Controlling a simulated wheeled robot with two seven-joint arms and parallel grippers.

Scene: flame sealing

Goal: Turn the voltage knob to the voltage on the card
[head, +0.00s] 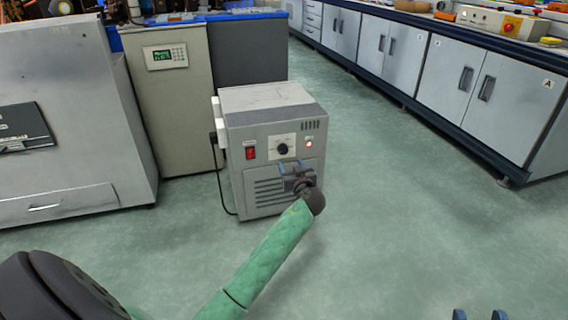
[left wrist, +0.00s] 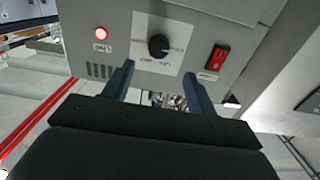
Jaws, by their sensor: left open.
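The black voltage knob (head: 283,149) sits on a white dial plate on the front of a grey box (head: 268,97). In the left wrist view the knob (left wrist: 158,46) shows with scale marks around it, too small to read. My left gripper (head: 296,168) is in front of the box, just below the knob. Its two blue fingers (left wrist: 159,70) are apart, with the knob beyond their tips and nothing between them. I cannot make out a card with a readable voltage. My right gripper (head: 479,315) shows only two separated blue fingertips at the bottom edge.
A red rocker switch (head: 250,153) and a lit red lamp (head: 309,143) flank the knob. A black cable (head: 218,180) hangs at the box's left side. A beige cabinet with a green display (head: 166,56) stands behind. The floor (head: 400,200) to the right is clear.

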